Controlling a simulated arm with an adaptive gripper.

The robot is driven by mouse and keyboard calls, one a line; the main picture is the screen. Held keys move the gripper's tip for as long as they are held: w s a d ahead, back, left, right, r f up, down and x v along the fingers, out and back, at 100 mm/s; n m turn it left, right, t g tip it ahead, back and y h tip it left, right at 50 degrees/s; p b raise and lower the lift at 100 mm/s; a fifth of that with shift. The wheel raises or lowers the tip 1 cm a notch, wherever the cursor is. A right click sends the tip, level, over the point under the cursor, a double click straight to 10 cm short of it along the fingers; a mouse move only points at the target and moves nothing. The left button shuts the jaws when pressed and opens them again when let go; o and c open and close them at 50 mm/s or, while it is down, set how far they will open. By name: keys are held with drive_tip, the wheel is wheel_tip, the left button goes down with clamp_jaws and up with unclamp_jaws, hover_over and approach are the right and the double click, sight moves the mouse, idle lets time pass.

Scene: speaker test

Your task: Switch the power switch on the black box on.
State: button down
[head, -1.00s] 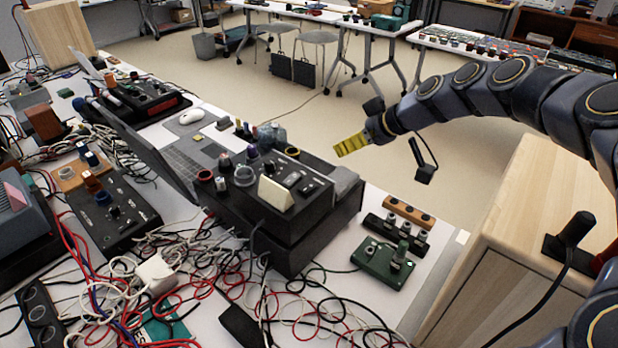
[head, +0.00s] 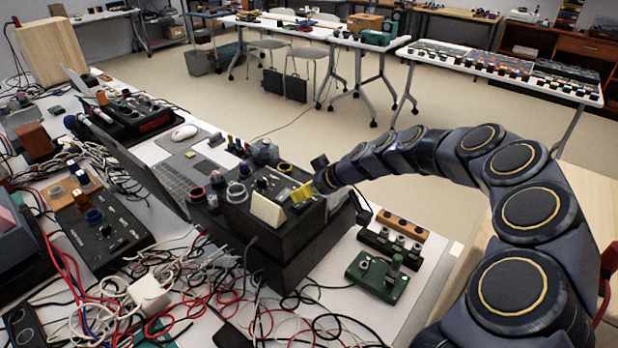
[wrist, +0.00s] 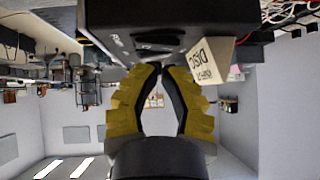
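The black box (head: 262,245) stands on the white table in the head view, with knobs, rings and dark switches on its top. My gripper (head: 296,196) has yellow fingers and is at the box's right top part, over or beside the switches. In the wrist view the box (wrist: 165,12) fills the top, with dark switches (wrist: 158,40) just beyond my fingertips (wrist: 162,66). The tips are close together with nothing visible between them. I cannot tell whether they touch a switch, or which way the power switch is set.
A cream block with lettering (head: 267,210) stands on the box beside my gripper. A green switch board (head: 377,275) and a black strip (head: 390,244) lie to the right. Tangled cables (head: 240,310) cover the front. An open laptop (head: 150,178) is to the left.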

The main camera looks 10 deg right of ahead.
drive_tip(key=shift+s+f, duration=0.1)
drive_tip(key=shift+f, duration=0.35)
drive_tip(key=shift+a+f, duration=0.1)
drive_tip(key=shift+f, duration=0.05)
drive_tip(key=shift+s+a+f+n+t+h, duration=0.2)
drive_tip(key=shift+f+n+t+h, duration=0.1)
drive_tip(key=shift+h, duration=0.2)
drive_tip(key=shift+s+t+h, duration=0.1)
drive_tip(key=shift+t+h, duration=0.2)
drive_tip(key=shift+f, duration=0.1)
drive_tip(key=shift+a+f, duration=0.15)
